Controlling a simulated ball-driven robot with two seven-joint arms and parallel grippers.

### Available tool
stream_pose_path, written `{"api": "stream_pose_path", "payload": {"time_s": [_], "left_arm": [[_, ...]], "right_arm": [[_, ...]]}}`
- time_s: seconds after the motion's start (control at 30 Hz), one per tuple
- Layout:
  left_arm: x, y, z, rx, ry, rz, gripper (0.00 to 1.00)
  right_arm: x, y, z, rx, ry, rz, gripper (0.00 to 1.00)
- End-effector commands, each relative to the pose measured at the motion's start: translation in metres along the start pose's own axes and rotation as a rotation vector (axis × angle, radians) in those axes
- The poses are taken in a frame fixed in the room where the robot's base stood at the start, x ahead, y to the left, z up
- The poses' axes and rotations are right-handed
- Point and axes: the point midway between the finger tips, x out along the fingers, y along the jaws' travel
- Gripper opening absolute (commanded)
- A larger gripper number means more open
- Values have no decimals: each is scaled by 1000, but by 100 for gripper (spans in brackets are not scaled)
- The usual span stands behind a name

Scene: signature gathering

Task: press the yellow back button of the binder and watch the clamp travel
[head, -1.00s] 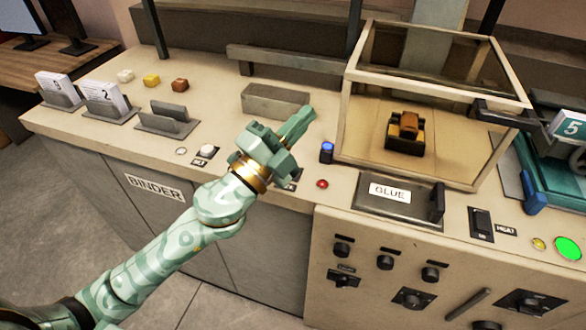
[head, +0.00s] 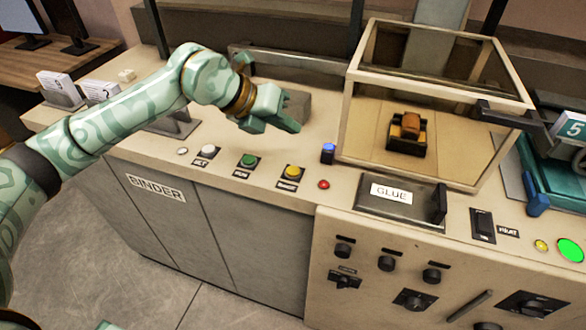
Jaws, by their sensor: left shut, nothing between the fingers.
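The yellow button (head: 292,172) sits on the front edge of the binder's (head: 154,187) beige top, right of a green button (head: 249,160) and a white button (head: 208,151). My left gripper (head: 294,124) is shut and empty. It hovers above and behind the yellow button, apart from it, its fingers pointing right. A grey metal block (head: 296,103) lies behind the gripper and is partly hidden by it; I cannot tell whether it is the clamp. My right gripper is not in view.
A glass-sided case (head: 345,115) holds a black cradle (head: 406,146) with an orange-brown block. A blue button (head: 328,148), a red light (head: 323,184) and the glue lid (head: 400,205) are close by. Number cards (head: 60,89) stand at the left.

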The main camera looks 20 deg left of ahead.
Motion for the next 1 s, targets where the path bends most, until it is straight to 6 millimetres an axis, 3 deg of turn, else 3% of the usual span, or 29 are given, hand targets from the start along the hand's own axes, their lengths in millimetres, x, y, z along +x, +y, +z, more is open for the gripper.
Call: {"api": "stream_pose_path", "payload": {"time_s": [0.37,0.8,1.0], "left_arm": [[7,4,-5,1,1,-4,0],[49,34,-35,-1,3,-3,0],[60,42,-44,0,2,-4,0]], "right_arm": [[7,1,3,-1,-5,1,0],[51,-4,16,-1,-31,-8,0],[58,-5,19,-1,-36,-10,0]]}}
